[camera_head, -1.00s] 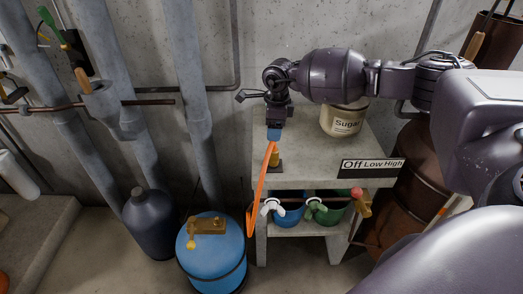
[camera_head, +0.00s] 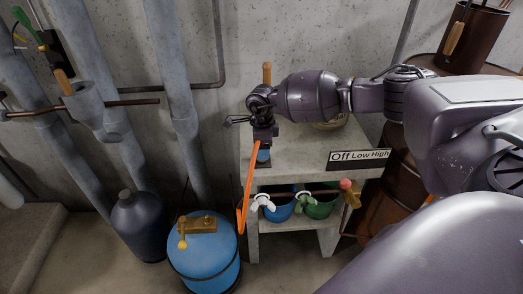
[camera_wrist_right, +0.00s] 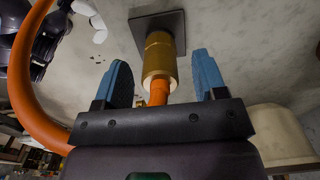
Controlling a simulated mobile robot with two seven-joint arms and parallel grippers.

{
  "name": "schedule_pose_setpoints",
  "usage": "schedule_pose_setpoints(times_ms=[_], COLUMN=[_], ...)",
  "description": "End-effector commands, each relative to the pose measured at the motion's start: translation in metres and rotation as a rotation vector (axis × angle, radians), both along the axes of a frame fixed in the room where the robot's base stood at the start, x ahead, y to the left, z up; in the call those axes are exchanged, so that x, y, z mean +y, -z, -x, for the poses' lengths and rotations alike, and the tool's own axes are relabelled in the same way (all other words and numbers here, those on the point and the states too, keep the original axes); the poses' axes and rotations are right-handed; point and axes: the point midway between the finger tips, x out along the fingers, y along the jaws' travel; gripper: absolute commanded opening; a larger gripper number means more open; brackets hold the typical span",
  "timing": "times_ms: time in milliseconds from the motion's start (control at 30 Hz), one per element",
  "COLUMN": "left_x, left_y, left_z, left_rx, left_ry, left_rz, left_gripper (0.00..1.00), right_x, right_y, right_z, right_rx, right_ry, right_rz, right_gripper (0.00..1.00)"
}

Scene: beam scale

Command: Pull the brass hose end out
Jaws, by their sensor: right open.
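The brass hose end (camera_wrist_right: 158,58) shows in the right wrist view as a brass cylinder seated against a dark square plate (camera_wrist_right: 172,22). The orange hose (camera_wrist_right: 28,90) runs from its near end and loops left; in the head view the hose (camera_head: 247,185) hangs down past the bench's front. My right gripper (camera_wrist_right: 160,66) is open, with one blue finger on each side of the brass end's near part and a gap showing on both sides. In the head view my right gripper (camera_head: 263,150) points down over the bench and hides the brass end. My left gripper is not in view.
The concrete bench (camera_head: 295,157) carries an Off/Low/High sign (camera_head: 358,158). A cream jar (camera_wrist_right: 281,135) is close right of the gripper in the wrist view. A blue tank (camera_head: 205,255) stands at front left.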

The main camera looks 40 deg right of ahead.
Motion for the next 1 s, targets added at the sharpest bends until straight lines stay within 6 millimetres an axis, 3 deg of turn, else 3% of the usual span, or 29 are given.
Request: schedule_pose_setpoints(times_ms=[133, 400, 767, 1000], left_x=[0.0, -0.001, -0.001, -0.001], left_y=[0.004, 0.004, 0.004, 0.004], left_z=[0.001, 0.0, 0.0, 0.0], left_rx=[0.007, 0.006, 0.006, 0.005], left_ry=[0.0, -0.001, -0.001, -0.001], left_rz=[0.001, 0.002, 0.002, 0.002], left_gripper=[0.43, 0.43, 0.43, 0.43], right_x=[0.001, 0.0, 0.0, 0.0], right_y=[0.021, 0.024, 0.024, 0.023], right_z=[0.0, 0.0, 0.0, 0.0], right_rx=[0.001, -0.001, -0.001, -0.001], right_ry=[0.002, 0.001, 0.001, 0.001], right_rz=[0.0, 0.0, 0.0, 0.0], right_gripper=[0.65, 0.65, 0.11, 0.09])
